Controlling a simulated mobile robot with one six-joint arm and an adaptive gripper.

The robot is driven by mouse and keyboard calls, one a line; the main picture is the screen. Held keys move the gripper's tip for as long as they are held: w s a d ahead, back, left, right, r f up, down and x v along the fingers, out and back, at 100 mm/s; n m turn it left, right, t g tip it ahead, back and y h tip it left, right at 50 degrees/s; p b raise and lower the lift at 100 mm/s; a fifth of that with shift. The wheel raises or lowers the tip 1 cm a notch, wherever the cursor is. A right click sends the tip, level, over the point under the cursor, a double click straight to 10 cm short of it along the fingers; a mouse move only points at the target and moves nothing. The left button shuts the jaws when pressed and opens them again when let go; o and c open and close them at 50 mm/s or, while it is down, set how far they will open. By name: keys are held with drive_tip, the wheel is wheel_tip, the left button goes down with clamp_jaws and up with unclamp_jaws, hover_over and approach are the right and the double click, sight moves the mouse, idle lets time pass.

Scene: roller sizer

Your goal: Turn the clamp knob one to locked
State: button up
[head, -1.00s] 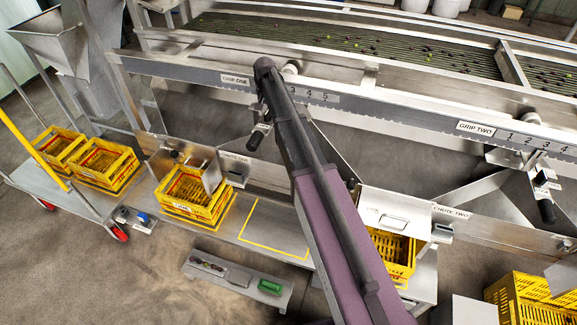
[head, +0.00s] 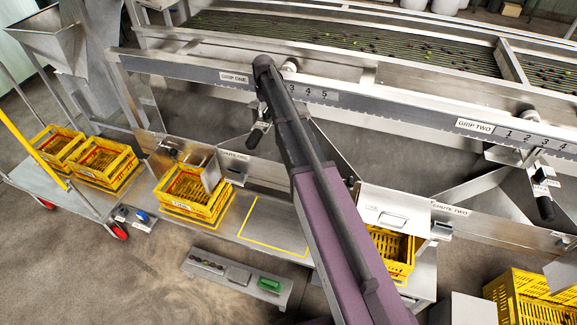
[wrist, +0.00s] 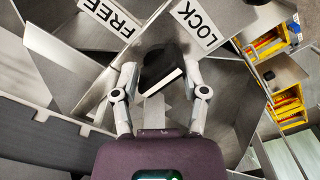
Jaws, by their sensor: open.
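Clamp knob one (wrist: 162,60) is a black block-shaped knob with a pale strip along its near edge, in the upper middle of the wrist view. My gripper (wrist: 160,74) is open, with one finger on each side of the knob; I cannot tell whether either finger touches it. A FREE label (wrist: 110,16) lies beyond it to the upper left and a LOCK label (wrist: 197,24) to the upper right. I cannot tell which label the knob points to. In the head view, my arm covers much of the area below the GRIP ONE label (head: 235,78).
A numbered metal rail (head: 400,108) runs across the head view. A second black handle (head: 545,208) hangs below GRIP TWO at the right. Slanted metal plates surround the knob in the wrist view. Yellow crates (head: 190,192) stand on the low bench.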

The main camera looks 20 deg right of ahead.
sight(266, 109)
drive_tip(key=n, duration=0.8)
drive_tip(key=shift+r+n+p, duration=0.35)
drive_tip(key=shift+n, duration=0.05)
wheel_tip(266, 109, up, 13)
drive_tip(key=p, duration=1.3)
drive_tip(key=s+f+m+b, duration=0.3)
drive_tip(key=s, duration=0.7)
drive_tip(key=s+f+m+b, duration=0.4)
drive_tip(key=s, duration=0.7)
drive_tip(key=s+f+m+b, duration=0.3)
drive_tip(key=s+b, duration=0.1)
drive_tip(key=s, duration=0.7)
drive_tip(key=shift+f, duration=0.4)
drive_tip(key=s+m, duration=0.1)
drive_tip(key=s, duration=0.2)
drive_tip(key=shift+s, duration=0.1)
